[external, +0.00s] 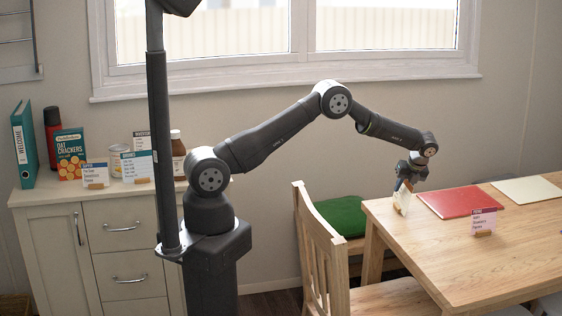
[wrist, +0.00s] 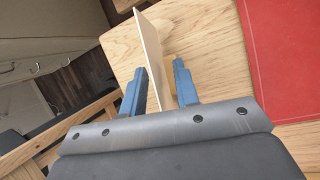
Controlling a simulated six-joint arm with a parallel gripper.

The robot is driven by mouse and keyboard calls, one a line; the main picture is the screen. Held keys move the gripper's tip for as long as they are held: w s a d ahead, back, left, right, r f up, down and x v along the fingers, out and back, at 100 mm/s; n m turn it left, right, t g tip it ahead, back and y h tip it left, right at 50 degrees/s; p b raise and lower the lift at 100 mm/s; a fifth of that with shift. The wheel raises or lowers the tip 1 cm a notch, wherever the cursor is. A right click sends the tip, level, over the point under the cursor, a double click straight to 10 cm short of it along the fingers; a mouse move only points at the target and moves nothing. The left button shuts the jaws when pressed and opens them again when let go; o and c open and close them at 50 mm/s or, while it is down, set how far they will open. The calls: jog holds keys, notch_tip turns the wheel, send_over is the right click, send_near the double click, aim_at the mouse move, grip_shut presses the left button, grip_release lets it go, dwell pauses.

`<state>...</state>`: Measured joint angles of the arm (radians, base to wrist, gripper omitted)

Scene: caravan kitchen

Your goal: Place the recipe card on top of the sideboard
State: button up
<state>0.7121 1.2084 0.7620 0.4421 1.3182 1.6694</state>
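A cream card (external: 402,199), seen at a slant, is at my gripper (external: 407,186), near the table's left end. In the wrist view the card (wrist: 160,55) shows nearly edge-on as a thin pale sheet between the two blue fingers of my gripper (wrist: 160,78). The fingers are apart with the card between them; whether both press on it is unclear. Its printed face is hidden, and I cannot tell if its bottom touches the table. Another card with a pink header (external: 483,221) stands in a wooden holder on the table. The white sideboard (external: 125,238) is at the left.
The sideboard top holds a teal binder (external: 23,146), a cracker box (external: 70,154), a dark red bottle (external: 51,137), a brown jar (external: 178,154) and several cards. A red mat (external: 458,201) lies beside my gripper on the wooden table (external: 420,243). A chair (external: 322,250) stands nearby.

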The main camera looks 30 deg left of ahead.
jog(key=shift+f, duration=0.25)
jog(key=shift+c, duration=0.5)
grip_shut()
